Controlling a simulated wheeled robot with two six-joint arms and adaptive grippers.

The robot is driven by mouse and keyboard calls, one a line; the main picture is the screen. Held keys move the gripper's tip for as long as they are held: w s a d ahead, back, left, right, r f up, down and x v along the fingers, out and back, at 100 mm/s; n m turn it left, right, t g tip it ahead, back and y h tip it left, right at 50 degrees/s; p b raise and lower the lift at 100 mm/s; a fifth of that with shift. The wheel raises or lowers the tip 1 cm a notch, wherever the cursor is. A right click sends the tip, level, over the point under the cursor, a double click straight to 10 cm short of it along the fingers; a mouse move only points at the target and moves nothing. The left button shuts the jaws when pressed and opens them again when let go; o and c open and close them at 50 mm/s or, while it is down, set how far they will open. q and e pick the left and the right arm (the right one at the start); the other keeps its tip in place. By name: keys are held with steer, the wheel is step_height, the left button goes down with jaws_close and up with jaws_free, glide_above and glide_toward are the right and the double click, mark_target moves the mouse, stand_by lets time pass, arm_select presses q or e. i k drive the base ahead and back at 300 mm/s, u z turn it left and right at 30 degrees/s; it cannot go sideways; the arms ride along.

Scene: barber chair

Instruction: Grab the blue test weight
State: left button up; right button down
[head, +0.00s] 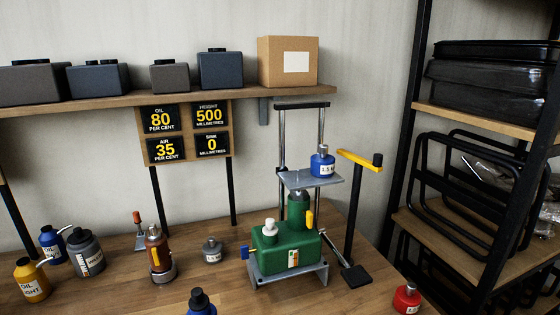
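A blue test weight (322,166) with a grey knob and a white label stands upright on the small grey platform (299,180) of the green pump device (285,250). The label seems to read 1.5, but it is too small to be sure. Neither of my grippers shows in the head view, so their state and distance from the weight cannot be seen.
A black post with a yellow lever (358,159) stands right of the platform. A grey weight (212,251), a red weight (407,299) and a partly cut-off blue object with a black top (200,302) stand on the wooden bench (120,292). Bottles crowd the left.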

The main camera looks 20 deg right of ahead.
mark_target(322, 163)
steer(key=u, duration=1.75)
steer(key=k, duration=1.65)
steer(key=z, duration=2.45)
